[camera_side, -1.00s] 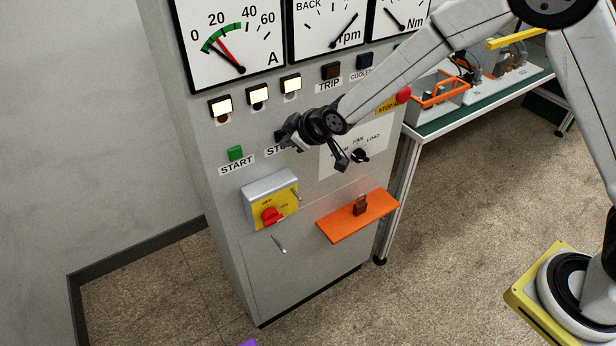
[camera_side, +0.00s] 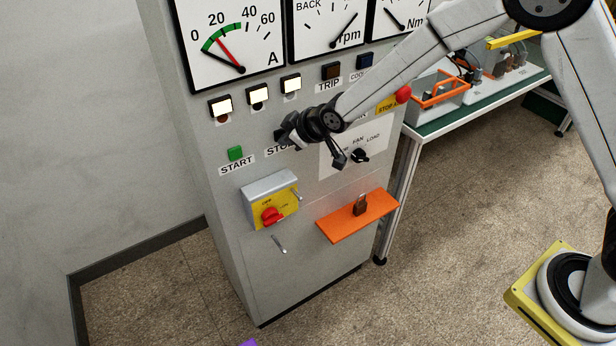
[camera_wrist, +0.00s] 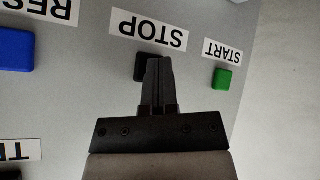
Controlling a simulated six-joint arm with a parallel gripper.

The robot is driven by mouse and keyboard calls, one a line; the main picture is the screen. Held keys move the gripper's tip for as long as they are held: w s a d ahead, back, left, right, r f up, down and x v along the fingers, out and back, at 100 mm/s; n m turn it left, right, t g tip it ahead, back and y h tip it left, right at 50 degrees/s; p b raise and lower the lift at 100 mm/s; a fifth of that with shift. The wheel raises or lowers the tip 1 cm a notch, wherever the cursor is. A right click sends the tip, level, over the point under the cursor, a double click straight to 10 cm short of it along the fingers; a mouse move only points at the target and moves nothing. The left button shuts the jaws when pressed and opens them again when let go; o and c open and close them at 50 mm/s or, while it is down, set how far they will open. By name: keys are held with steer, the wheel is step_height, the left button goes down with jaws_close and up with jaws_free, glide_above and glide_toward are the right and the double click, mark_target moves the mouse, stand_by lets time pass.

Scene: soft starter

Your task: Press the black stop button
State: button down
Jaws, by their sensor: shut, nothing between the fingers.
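The black stop button (camera_wrist: 140,66) shows in the wrist view just below the STOP label (camera_wrist: 148,31), partly hidden behind my fingertips. My gripper (camera_wrist: 158,62) is shut and empty, and its tips overlap the button's right part in that view. I cannot tell whether the tips touch it. In the side view my gripper (camera_side: 281,137) is at the panel, right of the green START button (camera_side: 235,153). There the stop button is hidden by my gripper, and the STOP label (camera_side: 277,150) is partly covered.
A blue button (camera_wrist: 16,50) with a RESET label lies on the other side of the stop button. A red emergency button (camera_side: 403,94) is at the panel's right edge. A red rotary switch (camera_side: 271,215) and an orange shelf (camera_side: 340,222) with a padlock (camera_side: 360,204) are lower down.

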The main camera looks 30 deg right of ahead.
steer(key=shift+s, duration=0.85)
steer(key=shift+s, duration=0.1)
steer(key=shift+s, duration=2.4)
steer(key=shift+d, duration=0.1)
steer(key=s+d+r+m+g+h, duration=0.1)
steer(key=s+d+m+g, duration=0.2)
steer(key=s+d, duration=0.5)
steer(key=s+d+r+m+g+h, duration=0.1)
steer(key=s+d+m+g+h, duration=0.1)
steer(key=s+d, duration=0.6)
steer(key=s+m+g, duration=0.1)
steer(key=s+m, duration=0.1)
steer(key=s, duration=0.3)
steer(key=shift+d+m, duration=0.3)
steer(key=shift+d, duration=0.05)
